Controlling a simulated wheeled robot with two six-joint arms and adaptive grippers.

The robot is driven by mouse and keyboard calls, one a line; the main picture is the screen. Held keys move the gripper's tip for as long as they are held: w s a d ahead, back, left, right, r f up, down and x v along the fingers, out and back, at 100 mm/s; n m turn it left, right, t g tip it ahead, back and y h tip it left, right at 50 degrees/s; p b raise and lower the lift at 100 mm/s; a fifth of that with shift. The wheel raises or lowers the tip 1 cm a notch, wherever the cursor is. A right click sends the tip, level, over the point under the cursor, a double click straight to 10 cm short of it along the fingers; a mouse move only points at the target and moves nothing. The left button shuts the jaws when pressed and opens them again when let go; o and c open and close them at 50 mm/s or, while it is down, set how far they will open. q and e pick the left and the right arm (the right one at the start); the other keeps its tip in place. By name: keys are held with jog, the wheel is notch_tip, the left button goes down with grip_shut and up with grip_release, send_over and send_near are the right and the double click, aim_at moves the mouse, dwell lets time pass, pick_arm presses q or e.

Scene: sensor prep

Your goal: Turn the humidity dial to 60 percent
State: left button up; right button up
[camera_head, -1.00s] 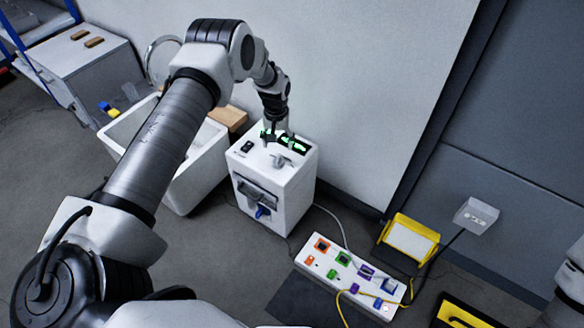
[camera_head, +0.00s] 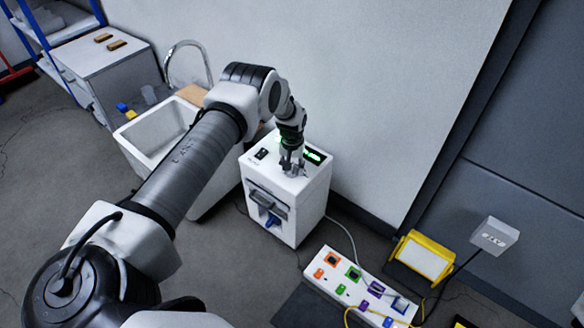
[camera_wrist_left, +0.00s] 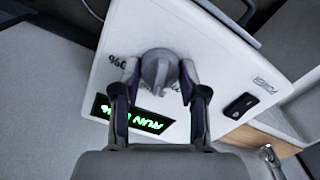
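The humidity dial (camera_wrist_left: 158,70) is a grey round knob on the top of a white box-shaped device (camera_head: 282,208). In the head view my left gripper (camera_head: 291,171) points down at the device top and covers the dial. In the left wrist view the fingers of my left gripper (camera_wrist_left: 159,78) stand open on either side of the dial, with narrow gaps beside it. A green lit display (camera_head: 313,156) also shows in the wrist view (camera_wrist_left: 136,118), upside down; it reads RUN, and its number is partly hidden. My right gripper is out of view.
A black power switch (camera_head: 261,154) sits on the device top. A white sink (camera_head: 137,153) stands left of the device. A white power strip (camera_head: 333,291) with coloured sockets and a yellow lamp (camera_head: 421,258) are on the floor at right. The wall is close behind.

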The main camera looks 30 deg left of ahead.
pick_arm(q)
jog(key=shift+c, duration=0.6)
jog(key=shift+f, duration=0.1)
jog(key=m+b, duration=0.2)
jog(key=m, duration=0.1)
jog(key=shift+f, duration=0.1)
jog(key=shift+m+b, duration=0.9)
jog(key=shift+m, duration=1.5)
jog(key=o, duration=1.1)
jog(key=shift+o, duration=0.2)
